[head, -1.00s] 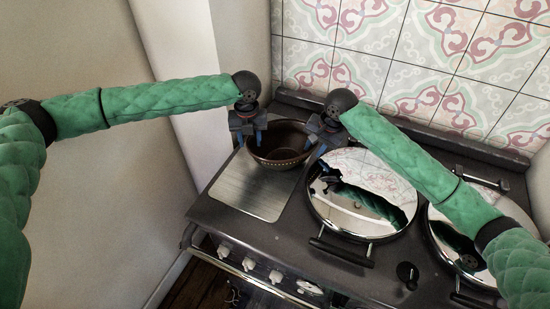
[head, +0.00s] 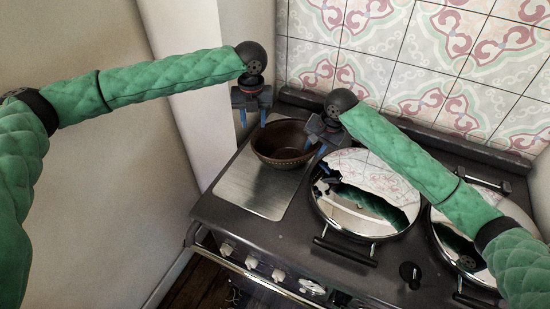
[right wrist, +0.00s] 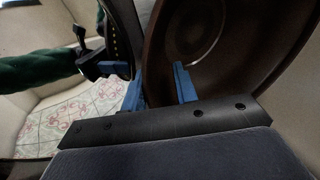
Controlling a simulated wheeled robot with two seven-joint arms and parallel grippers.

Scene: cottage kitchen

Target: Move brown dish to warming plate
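The brown dish (head: 284,158), a round dark bowl, is upright at the back right part of the flat metal warming plate (head: 243,192) in the head view. My left gripper (head: 253,118) is open and empty, raised above and behind the dish's left rim. My right gripper (head: 316,148) is at the dish's right rim. In the right wrist view its blue fingers stand apart, one in front of the dish's inside (right wrist: 225,55) and one outside the rim. The dish's underside is hidden, so its full contact with the plate cannot be seen.
A round shiny lid (head: 365,205) with a front handle is right of the plate, and a second lid (head: 480,245) is further right. The tiled wall (head: 425,70) closes off the back. The front of the warming plate is bare.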

